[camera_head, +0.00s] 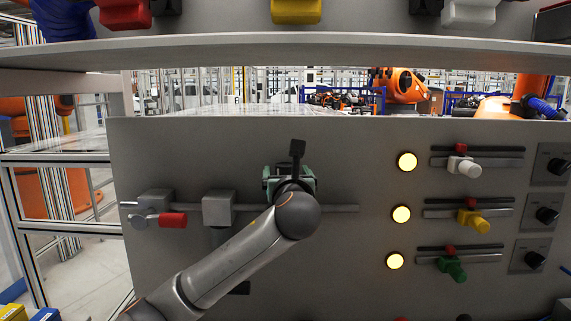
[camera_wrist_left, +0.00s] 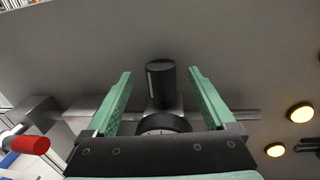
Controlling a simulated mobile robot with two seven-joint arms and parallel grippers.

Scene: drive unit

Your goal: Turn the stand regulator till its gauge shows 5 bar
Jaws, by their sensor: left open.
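The stand regulator shows in the left wrist view as a black knob (camera_wrist_left: 160,80) on a grey stem, against the grey panel. Its gauge (camera_wrist_left: 158,124) sits below the knob. Only the upper edge of the dial shows over my gripper's body, so I cannot read it. My left gripper (camera_wrist_left: 160,84) is open, one green finger on each side of the knob, with visible gaps to both fingers. In the head view my left gripper (camera_head: 289,180) is at the panel's rail, and my arm hides the regulator there. My right gripper is in neither view.
A red-handled valve (camera_head: 172,220) and a grey block (camera_head: 219,208) sit on the rail to the left. Lit yellow lamps (camera_head: 407,161), coloured sliders (camera_head: 464,166) and black dials (camera_head: 547,215) are on the right. A shelf (camera_head: 300,48) overhangs the panel.

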